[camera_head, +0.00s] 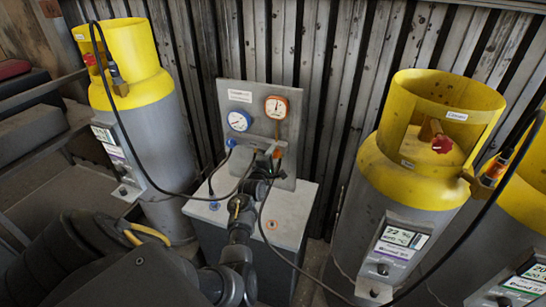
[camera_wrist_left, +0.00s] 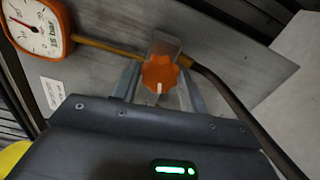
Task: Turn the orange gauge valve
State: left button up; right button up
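The orange gauge valve is a small lobed knob with a white mark (camera_wrist_left: 160,73). It sits on the grey panel (camera_head: 295,95), below the orange-rimmed gauge (camera_head: 276,107); this gauge also shows at the upper left of the left wrist view (camera_wrist_left: 37,27). In the head view the valve (camera_head: 277,153) is partly hidden by my gripper. My left gripper (camera_head: 268,162) is at the valve. In the left wrist view its two fingers (camera_wrist_left: 158,86) stand open on either side of the knob, close to it; contact is not clear. My right gripper is not in view.
A blue gauge (camera_head: 239,121) and blue valve (camera_head: 230,143) are to the left on the panel. A grey box (camera_head: 290,210) stands below. Yellow-topped cylinders stand left (camera_head: 140,60) and right (camera_head: 375,160). Black hoses cross near my left arm.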

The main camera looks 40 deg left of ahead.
pick_arm(q)
jog(key=o, duration=0.3)
jog(key=shift+o, duration=0.2)
jog(key=b+v, duration=0.2)
jog(key=v, duration=0.9)
jog(key=shift+b, duration=0.35)
